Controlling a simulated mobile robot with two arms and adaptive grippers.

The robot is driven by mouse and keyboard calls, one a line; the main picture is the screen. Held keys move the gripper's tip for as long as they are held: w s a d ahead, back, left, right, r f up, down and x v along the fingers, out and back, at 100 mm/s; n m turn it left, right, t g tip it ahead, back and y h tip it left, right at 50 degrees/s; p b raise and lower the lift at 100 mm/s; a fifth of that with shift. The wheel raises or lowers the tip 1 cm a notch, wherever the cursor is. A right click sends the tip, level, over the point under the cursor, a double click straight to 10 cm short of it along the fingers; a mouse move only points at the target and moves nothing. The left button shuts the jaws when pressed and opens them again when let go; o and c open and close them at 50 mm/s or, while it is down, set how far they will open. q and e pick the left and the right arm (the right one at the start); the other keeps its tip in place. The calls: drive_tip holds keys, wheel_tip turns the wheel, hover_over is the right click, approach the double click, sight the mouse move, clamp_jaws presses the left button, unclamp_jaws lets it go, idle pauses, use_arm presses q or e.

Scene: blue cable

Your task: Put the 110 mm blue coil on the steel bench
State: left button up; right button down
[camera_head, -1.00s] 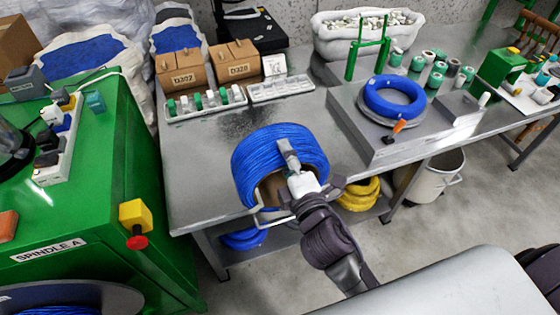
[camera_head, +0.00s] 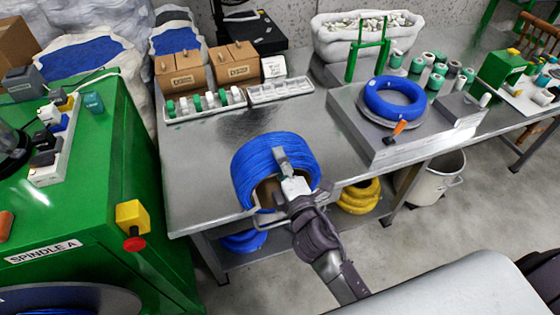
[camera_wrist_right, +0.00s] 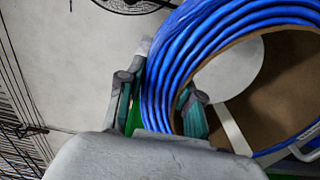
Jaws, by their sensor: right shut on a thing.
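My right gripper (camera_head: 283,168) is shut on the wall of a large blue coil (camera_head: 262,155). In the right wrist view one finger is outside the blue windings (camera_wrist_right: 180,65) and one is inside the brown core. The coil is tilted, with its opening toward me, at the front edge of the steel bench (camera_head: 205,185). I cannot tell whether it touches the bench. The coil sizes cannot be read. My left gripper is not in view.
Boxes (camera_head: 238,68) and a tray of spools (camera_head: 205,103) stand along the bench's back. Bare bench top lies behind and beside the held coil. A green machine (camera_head: 95,195) stands left. Yellow coils (camera_head: 358,196) and a bucket (camera_head: 435,180) are below.

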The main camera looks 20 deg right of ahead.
drive_tip(key=c, duration=0.7)
unclamp_jaws()
drive_tip(key=shift+f, duration=0.1)
drive_tip(key=shift+c, duration=0.2)
drive_tip(key=shift+s, duration=0.2)
drive_tip(key=s+b, duration=0.3)
drive_tip(key=s, duration=0.8)
drive_tip(key=shift+s+d, duration=0.15)
drive_tip(key=shift+s, duration=0.2)
